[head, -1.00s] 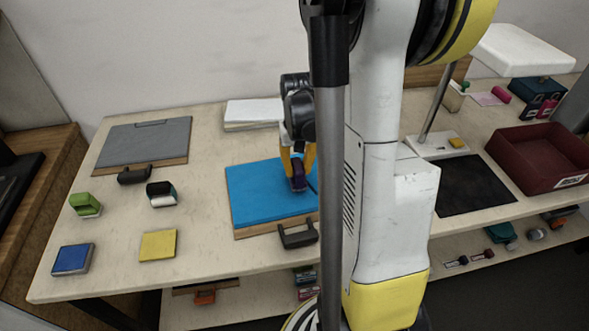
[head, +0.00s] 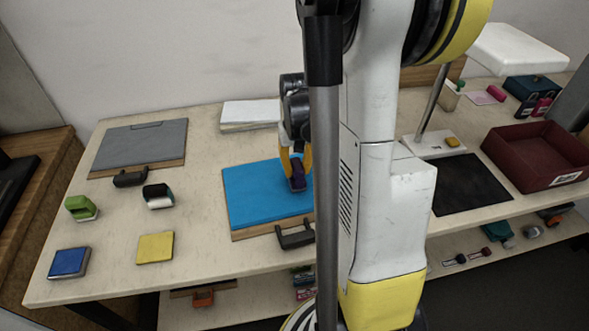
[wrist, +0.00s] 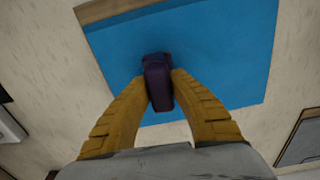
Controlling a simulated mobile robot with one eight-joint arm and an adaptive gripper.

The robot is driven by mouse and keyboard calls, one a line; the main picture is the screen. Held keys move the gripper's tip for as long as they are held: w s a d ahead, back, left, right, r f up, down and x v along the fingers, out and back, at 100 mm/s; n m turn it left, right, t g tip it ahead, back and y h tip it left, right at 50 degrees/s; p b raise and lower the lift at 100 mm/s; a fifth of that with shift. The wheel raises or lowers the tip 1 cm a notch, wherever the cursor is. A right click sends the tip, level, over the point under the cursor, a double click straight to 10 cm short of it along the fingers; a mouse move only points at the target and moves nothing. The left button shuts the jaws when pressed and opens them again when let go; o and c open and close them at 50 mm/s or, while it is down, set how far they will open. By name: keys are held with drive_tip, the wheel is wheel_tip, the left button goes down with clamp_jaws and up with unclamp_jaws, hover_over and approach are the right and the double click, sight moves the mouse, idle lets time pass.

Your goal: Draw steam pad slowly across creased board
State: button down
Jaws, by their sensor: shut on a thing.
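My gripper (head: 297,172) has yellow fingers shut on a dark purple block-like pad (head: 298,183). The pad is over the right part of a blue board (head: 255,195) that lies on a wooden base. In the wrist view the pad (wrist: 157,82) sits between the two fingertips, near an edge of the blue sheet (wrist: 215,50). The pad looks to be at the blue surface, but I cannot tell whether it touches. My arm and column hide the board's right end in the head view. No crease shows clearly on the blue surface.
A grey board (head: 140,145) lies at the back left. A green-handled tool (head: 80,207), a roller (head: 158,196), a yellow pad (head: 155,247) and a blue pad (head: 69,262) lie on the left. A dark clamp (head: 295,236) sits at the board's front edge. A maroon tray (head: 530,160) stands at right.

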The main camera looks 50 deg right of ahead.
drive_tip(key=shift+s+d, duration=0.45)
drive_tip(key=shift+d, duration=0.35)
drive_tip(key=shift+s+d, duration=0.4)
drive_tip(key=shift+d, duration=0.35)
wheel_tip(320, 180, up, 8)
drive_tip(key=p, duration=0.5)
drive_tip(key=shift+p, duration=0.35)
